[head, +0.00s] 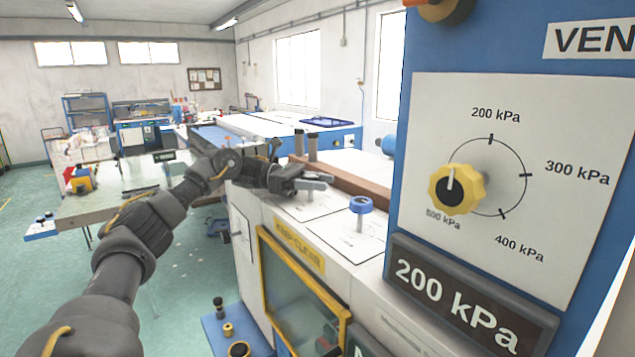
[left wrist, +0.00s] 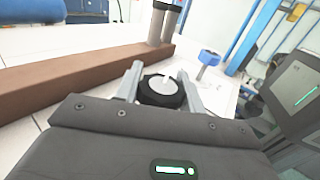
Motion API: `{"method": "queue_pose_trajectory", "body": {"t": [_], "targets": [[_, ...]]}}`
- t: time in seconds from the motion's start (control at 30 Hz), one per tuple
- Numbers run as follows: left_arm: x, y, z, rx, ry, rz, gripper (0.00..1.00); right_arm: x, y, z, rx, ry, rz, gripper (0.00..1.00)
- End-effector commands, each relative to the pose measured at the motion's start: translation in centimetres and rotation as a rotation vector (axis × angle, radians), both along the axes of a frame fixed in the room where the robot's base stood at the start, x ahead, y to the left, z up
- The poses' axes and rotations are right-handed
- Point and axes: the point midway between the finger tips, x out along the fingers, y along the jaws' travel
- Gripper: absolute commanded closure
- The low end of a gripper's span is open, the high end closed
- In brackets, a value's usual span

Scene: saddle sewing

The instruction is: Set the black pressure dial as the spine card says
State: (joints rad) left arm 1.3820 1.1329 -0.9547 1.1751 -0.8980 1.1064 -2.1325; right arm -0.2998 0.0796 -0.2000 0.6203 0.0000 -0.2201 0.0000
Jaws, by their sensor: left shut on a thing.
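My left gripper (head: 315,183) reaches over the white bench top in the head view. In the left wrist view a black dial (left wrist: 160,91) with a pale grey cap and a white pointer mark sits between the two fingers (left wrist: 160,88), which are shut on it. In the head view the fingers and hand hide this dial. A dark plate (head: 468,296) reads "200 kPa" in white. I cannot tell whether it is the spine card. My right gripper is in neither view.
A blue cabinet carries a white scale panel (head: 560,245), marked 200 to 500 kPa, with a yellow knob (head: 472,192) whose white pointer stands up. A blue-topped post (head: 361,205), a brown bar (head: 345,180) and grey posts (left wrist: 163,24) stand near my left gripper.

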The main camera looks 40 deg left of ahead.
Motion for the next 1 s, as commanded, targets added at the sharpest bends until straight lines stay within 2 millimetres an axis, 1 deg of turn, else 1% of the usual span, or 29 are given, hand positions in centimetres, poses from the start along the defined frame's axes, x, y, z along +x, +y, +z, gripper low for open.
{"method": "queue_pose_trajectory", "body": {"t": [0.07, 0.1, 0.23, 0.53, 0.67, 0.83, 0.87, 0.9, 1.0], "targets": [[0.0, 0.1, 0.1, 0.0, -0.003, 0.003, 0.84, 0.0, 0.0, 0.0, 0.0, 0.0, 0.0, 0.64], [0.0, 0.1, 0.1, 0.0, -0.004, 0.003, 0.56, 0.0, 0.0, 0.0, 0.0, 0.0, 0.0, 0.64], [0.0, 0.0, 0.1, 0.001, -0.002, 0.002, 0.39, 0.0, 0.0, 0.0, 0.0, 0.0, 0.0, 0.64], [0.0, 0.0, 0.1, 0.0, -0.001, 0.001, 0.39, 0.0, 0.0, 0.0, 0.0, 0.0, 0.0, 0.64], [0.1, 0.0, 0.8, 0.0, -0.003, 0.0, 0.39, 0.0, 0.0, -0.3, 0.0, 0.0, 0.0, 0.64], [0.1, 0.1, 3.2, 0.0, -0.007, 0.002, 0.39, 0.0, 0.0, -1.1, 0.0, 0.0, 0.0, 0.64], [-0.3, -0.2, 3.2, 0.0, -0.01, -0.001, 0.39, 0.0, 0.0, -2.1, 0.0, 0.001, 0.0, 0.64], [-1.0, -0.7, 3.8, 0.001, -0.01, -0.001, 0.39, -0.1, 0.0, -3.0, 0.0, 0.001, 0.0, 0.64], [-2.4, -1.7, 6.0, 0.002, -0.011, -0.001, 0.39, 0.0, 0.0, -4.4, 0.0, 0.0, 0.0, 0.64]]}}
